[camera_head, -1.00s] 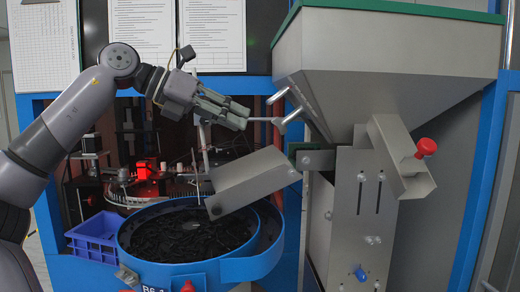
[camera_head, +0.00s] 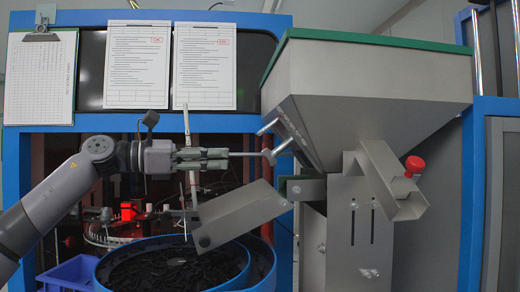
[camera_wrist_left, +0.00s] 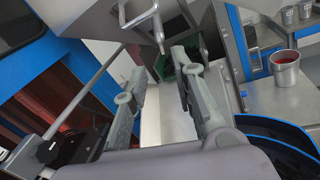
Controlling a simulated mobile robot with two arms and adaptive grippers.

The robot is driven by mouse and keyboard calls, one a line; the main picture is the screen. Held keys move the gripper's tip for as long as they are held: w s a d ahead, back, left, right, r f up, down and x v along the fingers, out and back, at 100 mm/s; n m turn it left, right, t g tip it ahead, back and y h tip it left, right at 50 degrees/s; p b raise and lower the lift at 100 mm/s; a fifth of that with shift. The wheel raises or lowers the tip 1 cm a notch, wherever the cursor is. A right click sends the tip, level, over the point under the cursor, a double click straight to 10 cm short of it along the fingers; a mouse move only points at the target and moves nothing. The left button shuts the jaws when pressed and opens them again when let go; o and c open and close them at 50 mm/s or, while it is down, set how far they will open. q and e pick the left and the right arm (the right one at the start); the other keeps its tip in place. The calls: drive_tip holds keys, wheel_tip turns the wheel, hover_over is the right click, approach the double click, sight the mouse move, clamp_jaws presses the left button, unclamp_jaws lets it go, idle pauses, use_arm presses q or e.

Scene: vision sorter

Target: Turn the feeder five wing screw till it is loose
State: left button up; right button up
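A silvery wing-shaped screw (camera_head: 281,147) sits on the left side of the grey feeder hopper (camera_head: 375,95). In the left wrist view, a bright metal piece with bent prongs, which looks like the wing screw (camera_wrist_left: 141,14), shows at the top, beyond the fingertips. My left gripper (camera_head: 228,158) points level to the right in the head view, to the left of the screw and apart from it. In the left wrist view my left gripper (camera_wrist_left: 160,85) has its fingers spread with nothing between them. My right gripper is out of view.
A slanted metal chute (camera_head: 240,215) lies below my gripper, over a blue-rimmed bowl (camera_head: 268,262) of black parts. A red knob (camera_head: 413,165) is on the feeder's right. A blue bin (camera_head: 68,275) stands lower left. A metal cup (camera_wrist_left: 287,70) shows in the wrist view.

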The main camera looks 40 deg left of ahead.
sight(272, 156)
use_arm(q)
drive_tip(key=p+x, duration=0.7)
drive_tip(key=x, duration=0.3)
drive_tip(key=shift+w+d, duration=0.2)
drive_tip(key=shift+w, duration=0.15)
clamp_jaws()
drive_tip(key=shift+s, duration=0.15)
